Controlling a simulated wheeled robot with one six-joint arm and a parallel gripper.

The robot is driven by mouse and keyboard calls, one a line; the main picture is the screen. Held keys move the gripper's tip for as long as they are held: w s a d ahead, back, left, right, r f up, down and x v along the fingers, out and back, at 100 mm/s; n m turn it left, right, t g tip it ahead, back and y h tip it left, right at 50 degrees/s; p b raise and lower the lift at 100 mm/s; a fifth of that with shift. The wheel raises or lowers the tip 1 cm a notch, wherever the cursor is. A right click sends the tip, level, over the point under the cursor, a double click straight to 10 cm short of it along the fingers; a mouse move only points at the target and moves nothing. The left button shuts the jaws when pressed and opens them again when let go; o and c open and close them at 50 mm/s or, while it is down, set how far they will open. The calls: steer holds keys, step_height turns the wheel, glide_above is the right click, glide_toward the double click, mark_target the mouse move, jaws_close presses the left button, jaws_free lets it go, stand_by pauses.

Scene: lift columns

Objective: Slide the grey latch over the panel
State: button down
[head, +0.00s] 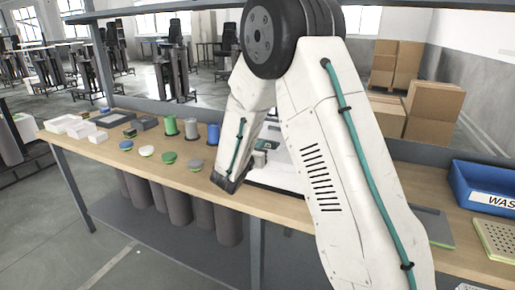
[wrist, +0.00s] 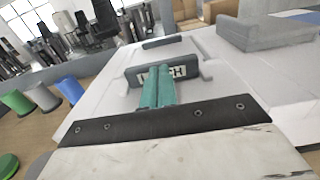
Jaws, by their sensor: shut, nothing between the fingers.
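In the wrist view, a grey bar-shaped latch (wrist: 185,74) with a partly covered white label lies on a white panel surface (wrist: 225,75). Pale grey rails or brackets show at both sides of it. My gripper (wrist: 154,72) has its teal fingers together, with nothing between them. The fingertips overlap the middle of the latch and its label in the picture; I cannot tell whether they touch it. In the head view, my arm hides most of the white unit (head: 285,165) on the bench, and the latch cannot be made out.
A darker grey strip (wrist: 162,42) lies beyond the latch, and a grey block (wrist: 265,33) stands at the right. Green, grey and blue spools (head: 213,134) stand left of the unit on the wooden bench (head: 160,170). A blue bin (head: 480,185) is at the right.

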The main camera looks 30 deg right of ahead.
steer(key=shift+x, duration=1.25)
steer(key=shift+r, duration=0.1)
steer(key=shift+d, duration=0.1)
steer(key=shift+s+a, duration=0.2)
steer(key=shift+a, duration=0.15)
steer(key=v, duration=1.3)
steer(key=shift+s+a, duration=0.3)
